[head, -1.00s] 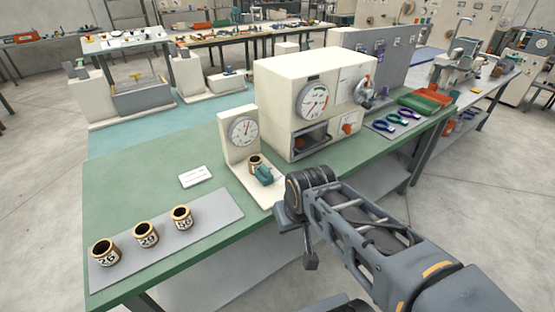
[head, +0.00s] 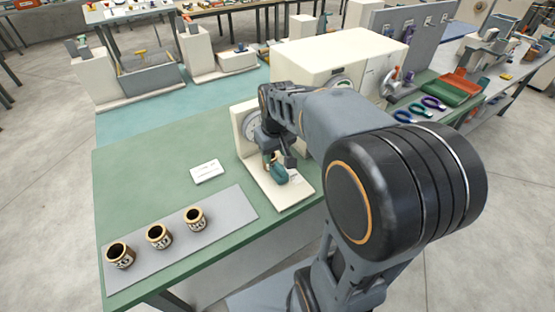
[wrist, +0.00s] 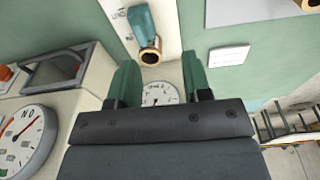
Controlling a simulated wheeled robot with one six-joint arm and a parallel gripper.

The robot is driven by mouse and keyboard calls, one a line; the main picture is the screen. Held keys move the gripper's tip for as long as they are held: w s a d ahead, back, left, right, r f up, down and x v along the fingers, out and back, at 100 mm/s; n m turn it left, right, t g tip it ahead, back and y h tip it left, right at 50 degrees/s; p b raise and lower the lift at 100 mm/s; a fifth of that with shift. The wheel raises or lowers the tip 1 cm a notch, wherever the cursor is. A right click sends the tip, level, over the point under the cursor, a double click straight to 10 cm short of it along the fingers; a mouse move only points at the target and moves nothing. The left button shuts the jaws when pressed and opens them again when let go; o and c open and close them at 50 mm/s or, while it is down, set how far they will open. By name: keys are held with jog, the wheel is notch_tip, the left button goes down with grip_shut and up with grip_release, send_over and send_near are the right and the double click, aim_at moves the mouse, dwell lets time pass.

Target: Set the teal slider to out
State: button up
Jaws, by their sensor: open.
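The teal slider (head: 278,174) sits on the white base of the small gauge stand (head: 290,193). In the wrist view the teal slider (wrist: 143,24) is at the top, with a brass ring (wrist: 150,56) at its end nearer the dial. Small marks beside it are too small to read. My gripper (head: 278,152) is above the slider, in front of the dial, and partly covers both. In the wrist view my gripper (wrist: 160,66) has its two green fingers apart with nothing between them. The slider and ring lie beyond the fingertips; I cannot tell whether anything touches.
A large cream machine (head: 330,52) stands behind my arm. A white card (head: 206,172) lies left of the stand. The green bench between card and mat is clear.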

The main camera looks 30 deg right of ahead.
jog(key=g+p, duration=0.1)
jog(key=p, duration=0.1)
send_over(280, 166)
jog(key=shift+n, duration=0.3)
notch_tip(280, 166, down, 14)
jog(key=shift+s+f+p, duration=0.1)
jog(key=shift+f+p, duration=0.1)
jog(key=shift+p, duration=0.5)
grip_shut()
